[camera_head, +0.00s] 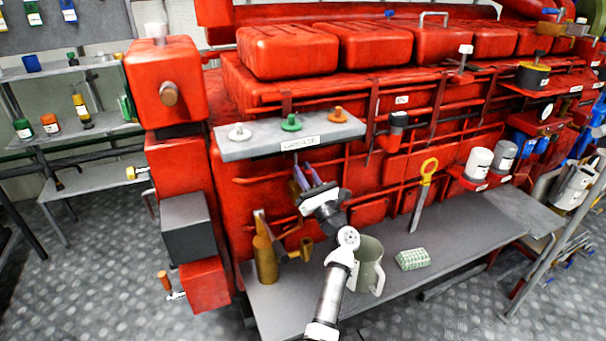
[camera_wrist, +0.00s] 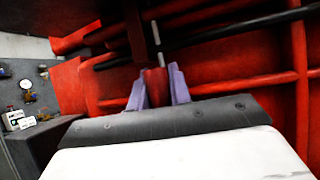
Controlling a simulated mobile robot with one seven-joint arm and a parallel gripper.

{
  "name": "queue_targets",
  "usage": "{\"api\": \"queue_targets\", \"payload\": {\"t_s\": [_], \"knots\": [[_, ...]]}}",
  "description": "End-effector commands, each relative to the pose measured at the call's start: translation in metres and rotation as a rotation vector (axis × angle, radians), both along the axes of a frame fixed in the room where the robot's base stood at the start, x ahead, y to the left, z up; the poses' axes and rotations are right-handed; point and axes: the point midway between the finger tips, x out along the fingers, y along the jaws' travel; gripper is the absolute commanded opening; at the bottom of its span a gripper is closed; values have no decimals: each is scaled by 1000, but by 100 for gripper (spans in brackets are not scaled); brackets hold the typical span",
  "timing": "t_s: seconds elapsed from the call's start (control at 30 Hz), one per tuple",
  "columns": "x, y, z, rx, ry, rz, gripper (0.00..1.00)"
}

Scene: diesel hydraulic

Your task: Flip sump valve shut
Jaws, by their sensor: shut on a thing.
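My gripper (camera_head: 308,178), with purple fingers, is in front of the red engine block, just below the grey shelf marked GREASE. In the wrist view my gripper (camera_wrist: 160,88) is shut on a narrow red handle (camera_wrist: 155,86), with a grey rod rising just behind it. I cannot tell from the frames whether this handle belongs to the sump valve. In the head view the fingers and wrist hide most of the handle. A small lever with an orange grip (camera_head: 164,281) is on the lower red box at left, apart from my gripper.
The grey GREASE shelf (camera_head: 235,150) overhangs close above my gripper. Below, the bench (camera_head: 455,235) holds a brass oil can (camera_head: 266,258), a grey-green mug (camera_head: 368,265) and a checked cloth (camera_head: 412,260). A yellow-handled tool (camera_head: 425,190) stands to the right. Red pipes cross the engine front.

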Motion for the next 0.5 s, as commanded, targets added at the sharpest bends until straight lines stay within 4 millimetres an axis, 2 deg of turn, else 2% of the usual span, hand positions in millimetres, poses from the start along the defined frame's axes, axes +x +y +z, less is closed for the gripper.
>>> {"api": "queue_targets", "payload": {"t_s": [0.33, 0.37, 0.5], "knots": [[0, -3, -1, 8, 2, -2, 0], [0, -3, -1, 8, 2, -2, 24], [0, -2, 0, 6, 2, -2, 41]]}}
